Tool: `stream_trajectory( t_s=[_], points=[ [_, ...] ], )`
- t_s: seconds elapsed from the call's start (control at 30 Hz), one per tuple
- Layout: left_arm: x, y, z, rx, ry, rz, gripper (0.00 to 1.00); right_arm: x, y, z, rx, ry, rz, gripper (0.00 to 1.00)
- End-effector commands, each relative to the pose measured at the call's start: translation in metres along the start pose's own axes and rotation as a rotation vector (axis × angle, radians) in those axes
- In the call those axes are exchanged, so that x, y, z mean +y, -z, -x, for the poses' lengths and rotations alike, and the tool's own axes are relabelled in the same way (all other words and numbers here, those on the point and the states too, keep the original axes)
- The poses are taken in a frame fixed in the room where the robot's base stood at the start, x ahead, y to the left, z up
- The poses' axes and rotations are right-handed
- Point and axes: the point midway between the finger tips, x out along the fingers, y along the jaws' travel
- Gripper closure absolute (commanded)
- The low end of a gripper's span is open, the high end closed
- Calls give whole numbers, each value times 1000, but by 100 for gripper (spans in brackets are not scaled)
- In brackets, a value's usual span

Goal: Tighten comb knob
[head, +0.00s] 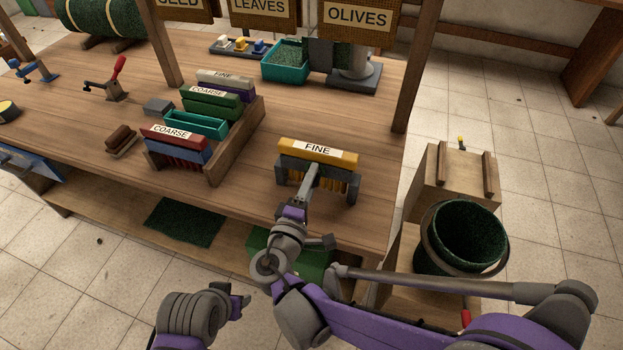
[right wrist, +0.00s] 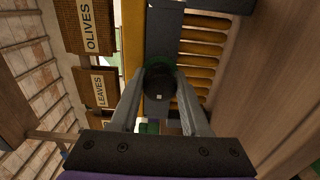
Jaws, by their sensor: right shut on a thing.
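A yellow comb (head: 345,158) labelled FINE stands in a dark grey holder (head: 283,172) near the right end of the bench, teeth down. In the right wrist view its yellow teeth (right wrist: 200,60) line up beside a dark grey bar. A dark round knob (right wrist: 158,82) sits between my right gripper's fingers (right wrist: 160,100). My right gripper (head: 311,177) is shut on this knob at the front of the holder; in the head view the fingers hide the knob. My left gripper (head: 240,298) is low in front of the bench, away from the comb; its jaw opening is unclear.
A wooden rack (head: 235,150) with combs labelled COARSE and FINE stands left of the comb. A wooden post (head: 408,70) rises behind it to the right. A dark green bucket (head: 440,262) stands right of the bench. The bench top between rack and holder is clear.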

Motion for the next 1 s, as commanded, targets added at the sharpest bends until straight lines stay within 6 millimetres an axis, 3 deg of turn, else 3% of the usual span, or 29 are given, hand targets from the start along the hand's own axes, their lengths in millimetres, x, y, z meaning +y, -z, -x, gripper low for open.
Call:
stream_trajectory(
  t_s=[0.3,0.33,0.5,1.0],
  points=[
    [0,0,0,0,0,0,50,-1,0,1,1,2,-2,100],
    [0,0,0,0,0,0,50,-1,0,1,1,2,-2,52],
    [0,0,0,0,0,0,50,-1,0,1,1,2,-1,24],
    [0,0,0,0,0,0,50,0,0,0,0,1,0,24]
  ],
)
